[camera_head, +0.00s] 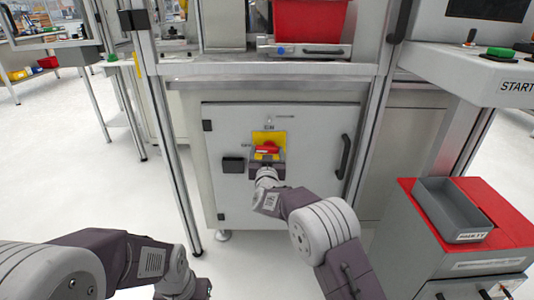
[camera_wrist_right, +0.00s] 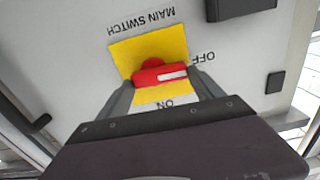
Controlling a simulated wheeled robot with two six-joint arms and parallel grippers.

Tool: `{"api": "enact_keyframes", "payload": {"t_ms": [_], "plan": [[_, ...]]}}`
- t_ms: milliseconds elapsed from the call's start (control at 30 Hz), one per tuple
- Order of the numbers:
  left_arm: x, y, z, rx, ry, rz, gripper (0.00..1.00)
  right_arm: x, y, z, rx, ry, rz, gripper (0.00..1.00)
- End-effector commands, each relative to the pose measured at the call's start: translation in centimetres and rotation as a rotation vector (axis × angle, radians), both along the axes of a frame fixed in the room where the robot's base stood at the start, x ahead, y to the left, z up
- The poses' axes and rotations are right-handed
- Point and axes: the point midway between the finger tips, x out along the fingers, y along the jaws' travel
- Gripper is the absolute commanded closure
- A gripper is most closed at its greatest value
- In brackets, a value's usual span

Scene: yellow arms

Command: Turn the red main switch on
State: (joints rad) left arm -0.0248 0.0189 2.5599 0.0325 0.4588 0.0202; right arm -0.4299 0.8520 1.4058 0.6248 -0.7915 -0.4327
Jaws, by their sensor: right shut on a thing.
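The red main switch (camera_head: 266,149) is a handle on a yellow plate (camera_head: 268,136) on the grey cabinet door. In the right wrist view the red handle (camera_wrist_right: 158,74) lies level across the upside-down picture, its white-striped end toward the OFF label. The ON label is on the side nearer my gripper. My right gripper (camera_head: 267,158) is at the switch, with its fingers on either side of the red handle, shut on it. My left arm is at the lower left, away from the switch; its fingers do not show.
The cabinet door has a black handle (camera_head: 344,156) to the right and a dark box (camera_head: 233,165) left of the switch. A red bin (camera_head: 309,20) stands on the shelf above. A red-topped cabinet with a grey tray (camera_head: 453,210) stands at the right. Metal posts flank the door.

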Motion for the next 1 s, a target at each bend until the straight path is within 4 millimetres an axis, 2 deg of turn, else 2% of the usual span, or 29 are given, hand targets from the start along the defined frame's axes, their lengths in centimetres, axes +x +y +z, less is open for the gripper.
{"api": "enact_keyframes", "payload": {"t_ms": [167,533,1000], "plan": [[0.0,0.0,0.0,0.0,0.0,0.0,0.64,0.0,-0.1,0.1,0.094,0.001,0.0,0.64],[0.0,0.0,-0.5,0.0,0.0,0.0,0.64,0.0,-0.3,0.2,0.43,0.0,0.0,0.64],[0.0,0.0,-2.6,0.0,0.0,0.0,0.64,0.0,-0.8,0.1,0.876,0.0,-0.001,0.64]]}}
